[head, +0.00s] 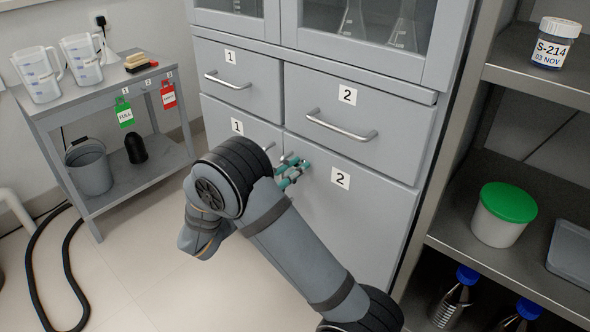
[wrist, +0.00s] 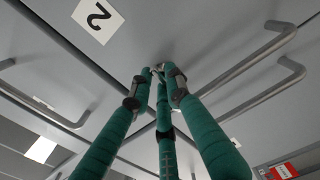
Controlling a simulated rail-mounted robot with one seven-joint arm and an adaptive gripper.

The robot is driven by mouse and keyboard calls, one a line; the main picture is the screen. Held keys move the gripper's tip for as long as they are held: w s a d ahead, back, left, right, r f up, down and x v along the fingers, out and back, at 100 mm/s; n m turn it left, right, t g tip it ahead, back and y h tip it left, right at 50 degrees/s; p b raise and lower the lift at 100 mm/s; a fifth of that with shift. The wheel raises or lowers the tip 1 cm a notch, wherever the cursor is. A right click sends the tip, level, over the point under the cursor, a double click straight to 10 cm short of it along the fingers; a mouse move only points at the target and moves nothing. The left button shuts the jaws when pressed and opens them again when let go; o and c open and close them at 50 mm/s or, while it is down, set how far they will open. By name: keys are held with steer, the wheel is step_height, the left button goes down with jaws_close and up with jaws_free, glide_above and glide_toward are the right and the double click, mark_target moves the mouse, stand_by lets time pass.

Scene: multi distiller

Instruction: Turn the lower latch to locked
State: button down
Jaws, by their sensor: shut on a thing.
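My gripper (head: 290,171) has teal fingers. In the head view they are at the lower cabinet doors, near the seam between door 1 (head: 225,148) and door 2 (head: 355,215). In the wrist view the fingertips of my gripper (wrist: 160,72) are drawn together against the grey cabinet front. They are shut on a small metal piece, which appears to be the lower latch (wrist: 157,67). The fingers hide most of it, so I cannot tell its turn angle. Part of the seam and door 1 is hidden behind my arm in the head view.
Drawers with bar handles, such as the drawer 2 handle (head: 341,126), sit above the lower doors. An open shelf unit with a green-lidded tub (head: 500,213) stands close on the right. A grey cart (head: 105,110) with jugs stands at left. The floor between is clear.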

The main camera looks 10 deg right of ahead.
steer(key=shift+r+p, duration=0.15)
steer(key=shift+p, duration=0.3)
steer(key=shift+r+n+p, duration=0.1)
steer(key=shift+n+p, duration=0.3)
steer(key=shift+p, duration=0.05)
steer(key=n+p, duration=0.2)
steer(key=p, duration=0.1)
steer(key=shift+r+p, duration=0.2)
steer(key=shift+p, duration=0.1)
steer(key=n+p, duration=0.2)
steer(key=p, duration=0.2)
steer(key=shift+w+a+n, duration=0.1)
steer(key=shift+n, duration=0.3)
steer(key=n+p, duration=0.3)
steer(key=p, duration=0.1)
steer(key=shift+f+n, duration=0.15)
steer(key=shift+n, duration=0.15)
steer(key=n+p, duration=0.3)
steer(key=n, duration=0.1)
steer(key=shift+w+a+f+p, duration=0.1)
steer(key=shift+f+p, duration=0.1)
steer(key=shift+p, duration=0.2)
steer(key=shift+f+n+p, duration=0.15)
steer(key=shift+n+p, duration=0.35)
steer(key=shift+n, duration=0.7)
steer(key=shift+f+n+p, duration=0.1)
steer(key=shift+n+p, duration=0.35)
steer(key=shift+n, duration=0.75)
steer(key=c, duration=1.7)
jaws_free()
